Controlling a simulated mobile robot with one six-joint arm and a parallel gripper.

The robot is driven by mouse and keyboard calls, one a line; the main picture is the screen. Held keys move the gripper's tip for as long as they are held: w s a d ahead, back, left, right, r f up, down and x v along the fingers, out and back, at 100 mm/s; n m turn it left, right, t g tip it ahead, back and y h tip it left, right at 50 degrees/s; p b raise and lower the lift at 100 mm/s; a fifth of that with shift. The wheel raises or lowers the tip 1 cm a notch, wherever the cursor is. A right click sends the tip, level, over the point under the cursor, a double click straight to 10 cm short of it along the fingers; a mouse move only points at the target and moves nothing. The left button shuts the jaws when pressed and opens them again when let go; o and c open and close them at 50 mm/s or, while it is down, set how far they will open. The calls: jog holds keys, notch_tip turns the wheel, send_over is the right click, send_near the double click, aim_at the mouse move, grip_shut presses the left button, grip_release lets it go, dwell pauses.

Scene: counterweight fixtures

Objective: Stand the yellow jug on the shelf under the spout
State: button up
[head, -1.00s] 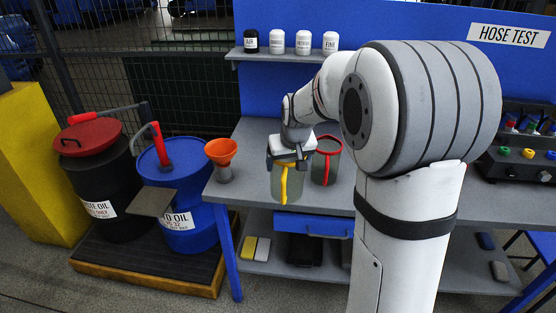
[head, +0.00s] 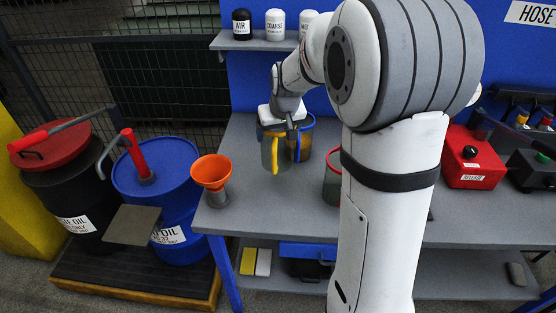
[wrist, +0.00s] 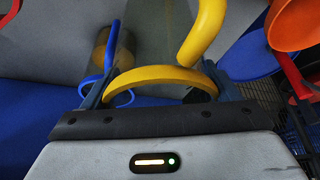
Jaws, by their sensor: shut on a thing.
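The yellow jug (head: 267,154) is a grey see-through vessel with a yellow handle, over the bench at the back left. My gripper (head: 283,118) is shut on it at the top; its yellow handle (wrist: 203,30) and rim fill the space between my fingers (wrist: 160,88) in the wrist view. I cannot tell whether its base touches the bench. The shelf (head: 133,225) is a small grey-brown plate before the blue drum (head: 172,187), far left of my gripper. A grey bent spout (head: 104,157) curves down from the drum's top, above and left of the shelf.
A blue-rimmed jug (head: 304,140) stands close right of the yellow jug. A red-rimmed jug (head: 331,184) is partly behind my arm. An orange funnel (head: 210,173) stands at the bench's left end. A black drum (head: 63,190) is left of the blue one.

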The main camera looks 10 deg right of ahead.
aim_at(278, 154)
notch_tip(278, 154, down, 8)
jog(key=shift+s+a+f+p, duration=0.1)
jog(key=shift+p, duration=0.25)
jog(key=o, duration=1.2)
jog(key=shift+f, duration=0.1)
